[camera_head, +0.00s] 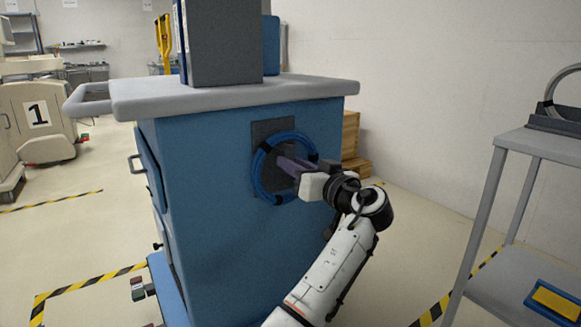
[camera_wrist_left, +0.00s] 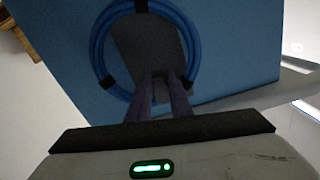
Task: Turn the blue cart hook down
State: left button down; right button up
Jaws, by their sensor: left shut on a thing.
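The blue cart (camera_head: 215,225) stands in the middle with a grey top. On its side is a dark grey hook plate (camera_head: 268,130), also in the left wrist view (camera_wrist_left: 148,45). A coiled blue cable (camera_head: 258,178) with black ties hangs around the plate; it also shows in the wrist view (camera_wrist_left: 98,45). My left gripper (camera_head: 284,164) reaches inside the coil to the plate. Its fingertips (camera_wrist_left: 160,82) are close together at the plate's lower part, shut on what looks like the hook, which the fingers mostly hide. My right gripper is not in view.
A grey shelf cart (camera_head: 570,145) stands at the right with a blue and yellow item on its lower shelf. Wooden boxes (camera_head: 350,140) stand behind the blue cart. A beige cart marked 1 (camera_head: 38,115) is at the left. Striped tape marks the floor.

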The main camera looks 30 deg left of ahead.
pick_arm(q)
jog(key=shift+w+d+n, duration=0.1)
jog(key=shift+w+n, duration=0.15)
jog(key=shift+n, duration=0.75)
jog(key=c, duration=1.6)
grip_release()
